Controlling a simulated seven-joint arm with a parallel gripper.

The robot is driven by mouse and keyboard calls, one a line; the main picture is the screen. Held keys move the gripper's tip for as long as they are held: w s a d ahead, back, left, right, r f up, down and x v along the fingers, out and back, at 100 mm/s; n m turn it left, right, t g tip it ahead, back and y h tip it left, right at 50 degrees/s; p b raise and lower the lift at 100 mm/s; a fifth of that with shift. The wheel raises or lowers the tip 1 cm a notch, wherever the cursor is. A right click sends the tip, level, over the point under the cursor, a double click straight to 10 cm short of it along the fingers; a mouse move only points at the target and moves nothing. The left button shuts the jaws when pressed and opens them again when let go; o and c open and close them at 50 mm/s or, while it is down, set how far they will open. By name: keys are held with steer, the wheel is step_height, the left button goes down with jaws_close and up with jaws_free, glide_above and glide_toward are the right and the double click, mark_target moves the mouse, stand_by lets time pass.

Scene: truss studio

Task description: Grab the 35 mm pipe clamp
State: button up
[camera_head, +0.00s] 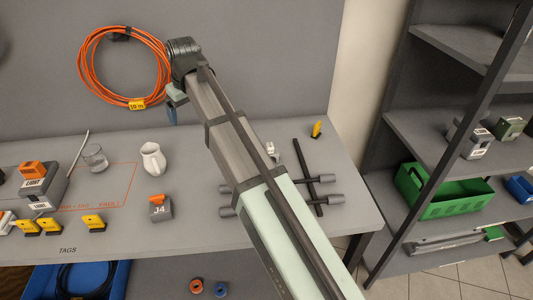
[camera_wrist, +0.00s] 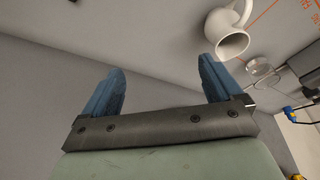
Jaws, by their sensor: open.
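No readable 35 mm marking shows, so I cannot tell for sure which thing is the pipe clamp. My gripper (camera_head: 172,111) is raised over the back of the table, below the orange cable coil. In the wrist view my gripper (camera_wrist: 162,82) has its two blue fingers wide apart, with nothing between them.
Several yellow tags (camera_head: 93,224) line the front left. Dark rods (camera_head: 307,178) lie at the right. Shelves hold a green crate (camera_head: 445,192) and a grey labelled piece (camera_head: 469,138).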

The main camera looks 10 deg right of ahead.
mark_target(270, 145)
steer(key=s+d+f+m+t+h, duration=0.1)
steer(key=s+d+f+m, duration=0.2)
steer(key=d, duration=0.9)
steer(key=s+d+f+m+t, duration=0.1)
steer(key=s+d+m, duration=0.3)
steer(key=d, duration=0.9)
steer(key=shift+d+x, duration=0.2)
steer(key=shift+x, duration=4.05)
steer(key=shift+s+a+f, duration=0.1)
steer(key=shift+s+f, duration=0.05)
steer(key=shift+x, duration=2.45)
steer(key=shift+c, duration=0.4)
steer(key=c, duration=1.1)
steer(key=shift+c, duration=0.2)
